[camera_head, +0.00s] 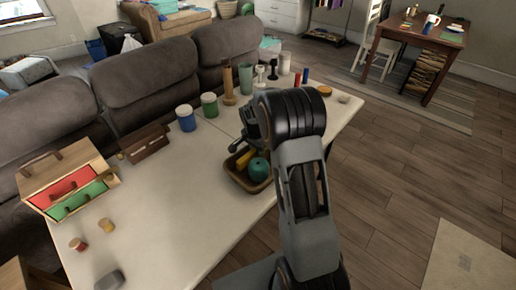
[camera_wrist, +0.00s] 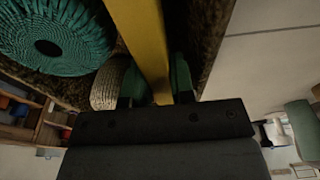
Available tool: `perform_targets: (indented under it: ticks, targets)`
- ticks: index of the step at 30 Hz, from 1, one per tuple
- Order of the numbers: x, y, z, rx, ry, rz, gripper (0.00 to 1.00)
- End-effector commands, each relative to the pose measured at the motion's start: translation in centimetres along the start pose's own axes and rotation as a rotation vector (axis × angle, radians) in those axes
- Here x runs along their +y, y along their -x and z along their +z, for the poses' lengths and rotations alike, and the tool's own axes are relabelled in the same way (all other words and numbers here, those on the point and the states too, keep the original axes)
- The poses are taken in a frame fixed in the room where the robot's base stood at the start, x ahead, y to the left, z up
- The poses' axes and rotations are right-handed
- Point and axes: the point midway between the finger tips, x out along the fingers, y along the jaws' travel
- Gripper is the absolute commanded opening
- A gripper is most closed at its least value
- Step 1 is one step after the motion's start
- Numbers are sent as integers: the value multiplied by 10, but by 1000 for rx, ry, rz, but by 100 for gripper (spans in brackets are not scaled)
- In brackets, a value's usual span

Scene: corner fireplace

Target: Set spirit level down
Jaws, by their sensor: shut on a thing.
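A yellow bar, which I take as the spirit level (camera_wrist: 142,35), runs between the fingers of my gripper (camera_wrist: 155,85) in the wrist view. My gripper is shut on it. In the head view the yellow piece (camera_head: 246,159) shows at the brown tray (camera_head: 240,184), beside a teal round thing (camera_head: 259,170). My gripper (camera_head: 240,146) is just above the tray's far side, partly hidden by my arm. I cannot tell whether the level touches the tray's floor. The teal ribbed thing (camera_wrist: 85,40) lies left of the level in the wrist view, with a beige ribbed piece (camera_wrist: 107,86).
The pale table (camera_head: 165,215) has free room left of the tray. Blue (camera_head: 186,118) and green (camera_head: 209,105) canisters and a tall wooden mill (camera_head: 228,82) stand behind. A drawer box (camera_head: 68,185) is at left. A grey sofa (camera_head: 150,80) borders the far side.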

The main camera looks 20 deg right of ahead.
Motion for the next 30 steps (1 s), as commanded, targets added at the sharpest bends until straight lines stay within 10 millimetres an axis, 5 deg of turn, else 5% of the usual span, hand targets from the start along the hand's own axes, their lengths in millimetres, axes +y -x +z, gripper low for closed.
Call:
perform_targets:
  ticks: [11,12,15,23,30]
  targets:
    - [0,-10,1,0,0,0,0]
    - [0,-10,1,0,0,1,24]
    - [0,-9,1,0,0,1,33]
    - [0,-7,1,0,0,0,34]
    - [-1,20,-1,2,0,-3,34]
